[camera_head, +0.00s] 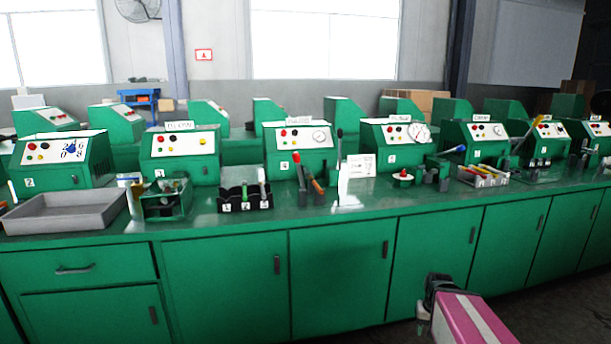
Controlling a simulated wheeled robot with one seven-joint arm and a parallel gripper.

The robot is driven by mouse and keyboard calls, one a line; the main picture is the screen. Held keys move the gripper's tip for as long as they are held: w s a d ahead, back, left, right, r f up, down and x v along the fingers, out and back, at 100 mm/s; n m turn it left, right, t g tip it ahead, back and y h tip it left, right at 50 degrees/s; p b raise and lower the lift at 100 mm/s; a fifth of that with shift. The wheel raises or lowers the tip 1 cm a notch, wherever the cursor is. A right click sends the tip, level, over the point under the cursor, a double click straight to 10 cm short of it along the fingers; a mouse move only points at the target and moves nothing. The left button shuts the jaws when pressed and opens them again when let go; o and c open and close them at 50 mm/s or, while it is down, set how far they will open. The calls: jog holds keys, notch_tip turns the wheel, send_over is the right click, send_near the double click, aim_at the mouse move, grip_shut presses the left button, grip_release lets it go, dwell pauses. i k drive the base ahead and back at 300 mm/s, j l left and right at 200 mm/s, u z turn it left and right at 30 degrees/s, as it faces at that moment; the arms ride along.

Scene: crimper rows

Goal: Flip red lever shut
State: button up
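A lever with a red tip (296,158) stands nearly upright on the green bench, in front of the machine marked 4. Its shaft is dark and leans slightly. A shorter handle with an orange-red grip (317,187) is tilted just right of it. I cannot tell from this view which of the two is the task's red lever, or how they join at the base. My gripper (424,320) is low at the bottom right, in front of the cabinet doors and well apart from both levers. Its fingers are small and dark, so its opening is unclear.
A tall black-knobbed lever (339,150) stands just right of the handles. A black numbered holder (245,203) is to their left, and a grey tray (65,211) is at far left. A red knob on a white disc (403,175) is to the right. The bench front edge is mostly clear.

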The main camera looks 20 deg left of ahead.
aim_at(296, 155)
jog(key=u, duration=1.1)
